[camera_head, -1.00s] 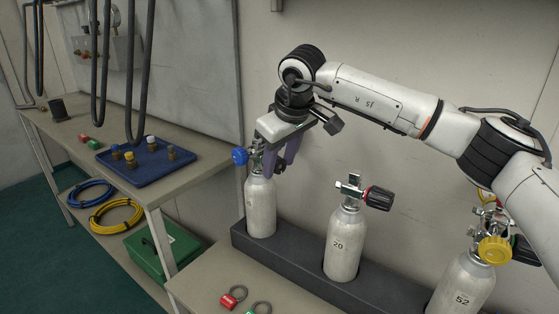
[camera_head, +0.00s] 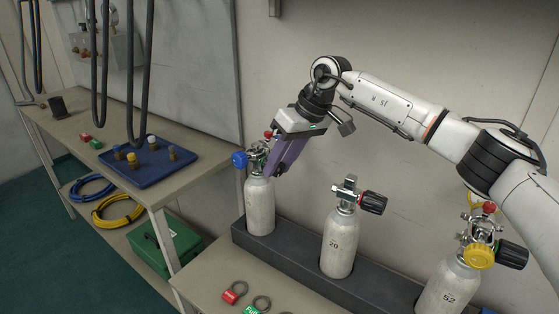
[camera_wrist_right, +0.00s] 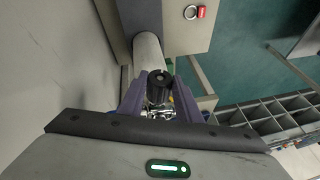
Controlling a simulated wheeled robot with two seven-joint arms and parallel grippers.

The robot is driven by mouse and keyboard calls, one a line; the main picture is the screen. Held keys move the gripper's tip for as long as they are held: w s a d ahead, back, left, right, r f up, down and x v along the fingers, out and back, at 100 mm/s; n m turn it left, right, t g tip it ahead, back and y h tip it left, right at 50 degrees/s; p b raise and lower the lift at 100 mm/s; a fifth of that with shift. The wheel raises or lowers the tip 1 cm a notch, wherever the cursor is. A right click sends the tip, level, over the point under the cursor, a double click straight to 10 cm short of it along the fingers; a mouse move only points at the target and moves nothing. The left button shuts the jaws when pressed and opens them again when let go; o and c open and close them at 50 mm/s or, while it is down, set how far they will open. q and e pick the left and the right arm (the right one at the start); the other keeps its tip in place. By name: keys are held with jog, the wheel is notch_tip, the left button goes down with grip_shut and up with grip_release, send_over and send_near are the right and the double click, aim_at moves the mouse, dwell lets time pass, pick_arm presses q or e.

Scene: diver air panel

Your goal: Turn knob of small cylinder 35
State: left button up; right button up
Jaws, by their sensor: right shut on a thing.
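The leftmost small cylinder (camera_head: 260,208) stands upright in the dark rack. It has a blue knob (camera_head: 239,159) on its left; I see no number on it. My right gripper (camera_head: 272,170) comes down from the upper right onto the valve's right side. In the right wrist view its purple fingers (camera_wrist_right: 160,84) are shut on the black knob (camera_wrist_right: 160,76), one on each side; the fingers hide this knob in the head view. A cylinder marked 20 (camera_head: 339,250) with a black and red knob (camera_head: 373,203) stands in the middle. My left gripper is out of view.
A cylinder marked 52 (camera_head: 447,285) with a yellow knob (camera_head: 479,257) stands at the right, below my arm. The dark rack (camera_head: 300,252) lies along the wall. A workbench with a blue tray (camera_head: 150,177) is at the left. Rings with red and green tags lie in front.

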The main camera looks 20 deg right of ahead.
jog(key=o, duration=1.1)
jog(key=shift+r, duration=0.1)
jog(key=v, duration=1)
jog(key=shift+d+r, duration=0.1)
